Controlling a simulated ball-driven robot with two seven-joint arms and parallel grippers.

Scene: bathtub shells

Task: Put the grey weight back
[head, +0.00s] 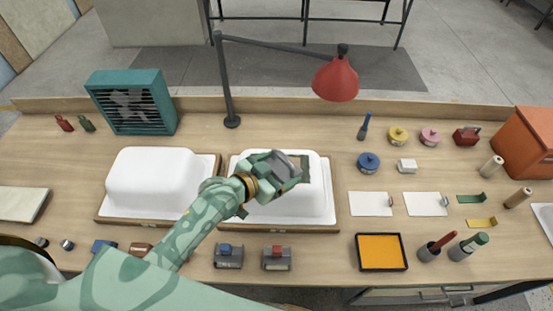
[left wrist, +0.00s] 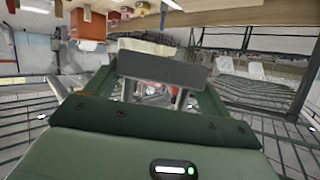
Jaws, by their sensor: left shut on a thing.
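My left gripper (head: 287,165) reaches over the right white bathtub shell (head: 316,204) and is shut on a grey block, which I take as the grey weight. In the left wrist view, the grey weight (left wrist: 165,70) is a dark grey bar across the fingers. In the head view my gripper and the weight overlap, so I cannot tell whether the weight touches the shell. A dark grey-green patch (head: 305,172) lies on the shell beside the gripper. My right gripper is not in view.
The left white shell (head: 150,180) stands left of my arm. A lamp with a red shade (head: 336,80) stands behind. Blue-topped (head: 228,257) and red-topped (head: 277,258) grey devices sit at the front. A blue block (head: 104,246) and brown block (head: 140,249) lie front left.

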